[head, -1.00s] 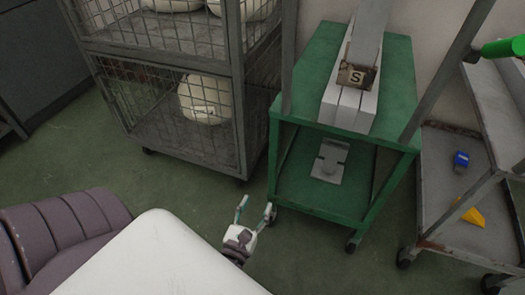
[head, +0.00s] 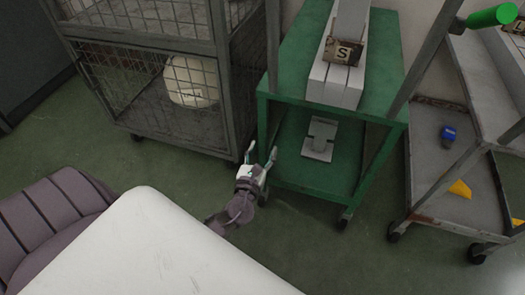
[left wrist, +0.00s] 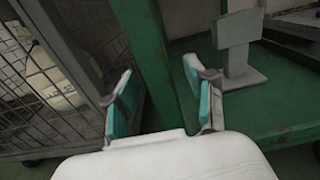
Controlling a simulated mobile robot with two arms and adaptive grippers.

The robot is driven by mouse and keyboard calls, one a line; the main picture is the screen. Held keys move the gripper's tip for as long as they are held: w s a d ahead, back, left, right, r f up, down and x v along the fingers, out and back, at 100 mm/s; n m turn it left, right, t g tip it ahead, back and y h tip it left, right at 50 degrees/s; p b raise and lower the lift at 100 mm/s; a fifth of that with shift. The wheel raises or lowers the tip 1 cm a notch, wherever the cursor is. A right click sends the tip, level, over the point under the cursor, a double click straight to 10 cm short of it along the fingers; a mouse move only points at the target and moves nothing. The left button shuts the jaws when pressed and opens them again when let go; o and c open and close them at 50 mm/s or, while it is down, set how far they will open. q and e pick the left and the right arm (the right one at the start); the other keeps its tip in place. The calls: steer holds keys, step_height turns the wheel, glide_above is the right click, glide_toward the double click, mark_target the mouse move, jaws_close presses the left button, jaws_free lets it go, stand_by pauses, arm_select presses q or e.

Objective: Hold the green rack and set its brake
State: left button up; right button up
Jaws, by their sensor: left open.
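The green rack (head: 385,75) stands right of centre in the head view, on casters. Its near right caster (head: 345,221) shows on the floor; I cannot make out a brake pedal. My left gripper (head: 261,152) is open at the rack's near left corner post. In the left wrist view, the green post (left wrist: 158,55) shows beyond and between the two open teal-padded fingers (left wrist: 160,98). I cannot tell whether either finger touches it. My right gripper is not in view.
A grey wire cage cart (head: 190,130) stands close to the rack's left side, leaving a narrow gap. A grey shelf cart (head: 425,180) with blue and yellow items stands at the right. White blocks with an S tag (head: 343,52) sit on the rack's top. Green floor lies open in front.

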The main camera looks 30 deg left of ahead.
arm_select(q)
steer(key=shift+c, duration=0.3)
jaws_close()
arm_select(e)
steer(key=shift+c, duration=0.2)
